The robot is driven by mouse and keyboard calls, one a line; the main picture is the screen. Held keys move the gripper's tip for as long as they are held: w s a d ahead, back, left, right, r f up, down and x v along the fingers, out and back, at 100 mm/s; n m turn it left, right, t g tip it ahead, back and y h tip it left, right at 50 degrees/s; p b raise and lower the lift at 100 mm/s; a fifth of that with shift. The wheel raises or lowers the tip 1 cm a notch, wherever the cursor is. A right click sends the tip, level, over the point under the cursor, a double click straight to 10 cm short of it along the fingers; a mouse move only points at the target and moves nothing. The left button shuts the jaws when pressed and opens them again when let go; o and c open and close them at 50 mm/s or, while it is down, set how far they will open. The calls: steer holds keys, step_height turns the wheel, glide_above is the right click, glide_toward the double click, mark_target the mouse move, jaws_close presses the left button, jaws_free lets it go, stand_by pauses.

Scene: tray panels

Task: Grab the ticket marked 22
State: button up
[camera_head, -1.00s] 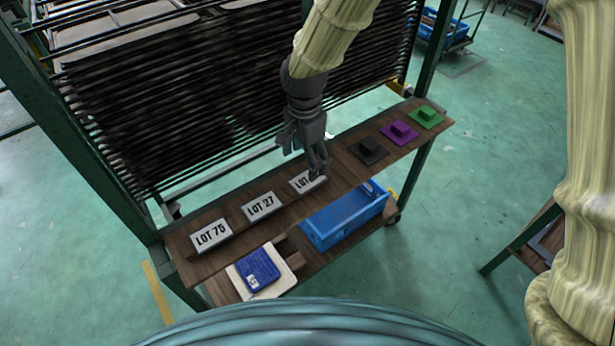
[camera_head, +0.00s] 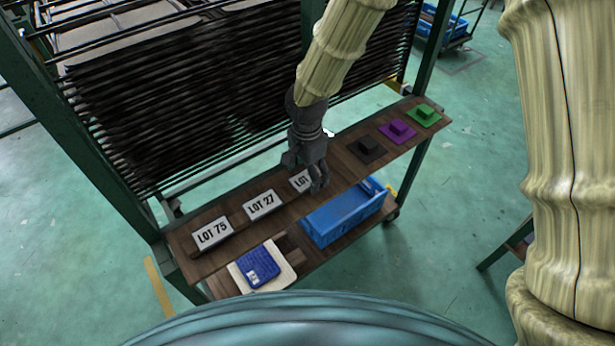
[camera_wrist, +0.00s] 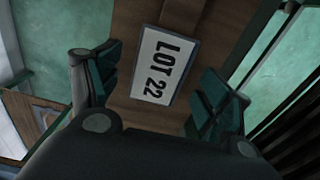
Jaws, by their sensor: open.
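The ticket marked LOT 22 (camera_wrist: 155,66) is a white plate with black print and a dark border. In the wrist view it lies between my gripper's spread fingers, beyond their tips, with its print running down the picture. My gripper (camera_wrist: 158,88) is open and empty. In the head view my gripper (camera_head: 314,185) points down at the right end of the ticket row and covers part of this ticket (camera_head: 299,181), so only "LOT" shows there. Whether the fingers touch the ticket cannot be told.
Tickets LOT 27 (camera_head: 260,205) and LOT 75 (camera_head: 212,234) stand to the left on the wooden shelf (camera_head: 335,172). Black (camera_head: 367,150), purple (camera_head: 397,131) and green (camera_head: 425,115) pieces lie to the right. A blue crate (camera_head: 343,217) and a blue packet (camera_head: 259,269) are below.

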mark_target(305, 181)
steer(key=c, duration=0.9)
steer(key=shift+c, duration=0.2)
steer(key=shift+r, duration=0.1)
steer(key=c, duration=0.5)
steer(key=shift+r, duration=0.15)
jaws_close()
steer(key=shift+r+b, duration=0.4)
steer(key=shift+r, duration=0.25)
steer(key=shift+s+a+r+b, duration=0.2)
steer(key=shift+s+r+b, duration=0.25)
steer(key=shift+r, duration=0.35)
steer(key=s+a+b, duration=0.1)
steer(key=s+a, duration=0.2)
steer(key=s, duration=0.3)
steer(key=s+a+r+b, duration=0.1)
steer(key=s+a, duration=0.3)
steer(key=s, duration=0.3)
steer(key=shift+a+r+b, duration=0.15)
steer(key=shift+r+b, duration=0.15)
steer(key=shift+b, duration=0.05)
steer(key=shift+c, duration=1.2)
jaws_free()
